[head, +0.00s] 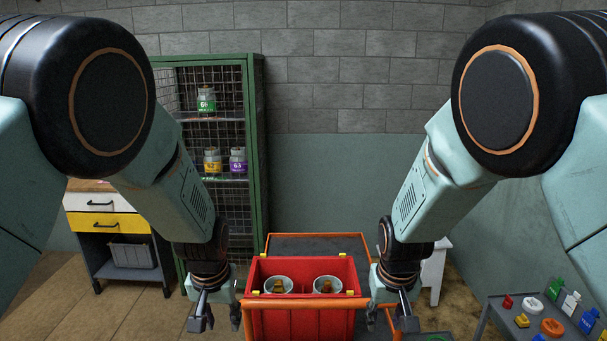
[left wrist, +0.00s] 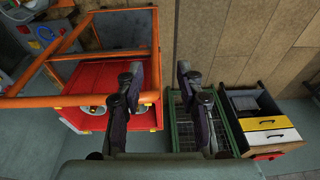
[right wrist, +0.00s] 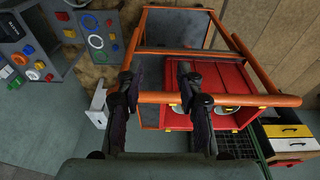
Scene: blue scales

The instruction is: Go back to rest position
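My left gripper (head: 218,320) hangs down at the left of the red crate (head: 300,322) in the head view. Its two fingers are apart with nothing between them, as the left wrist view (left wrist: 158,85) also shows. My right gripper (head: 390,318) hangs down at the right of the crate. Its fingers are apart and empty too, as in the right wrist view (right wrist: 160,85). Both arms are bent at the elbow, one on each side. The crate holds two round light containers (head: 278,285) with something brown inside; their contents are not clear.
The crate sits in an orange-railed cart (head: 318,236) between my grippers. A green mesh cabinet (head: 256,150) with jars stands at the back left, next to a drawer unit (head: 108,222). A grey table (head: 488,322) with coloured parts and bottles is at the right.

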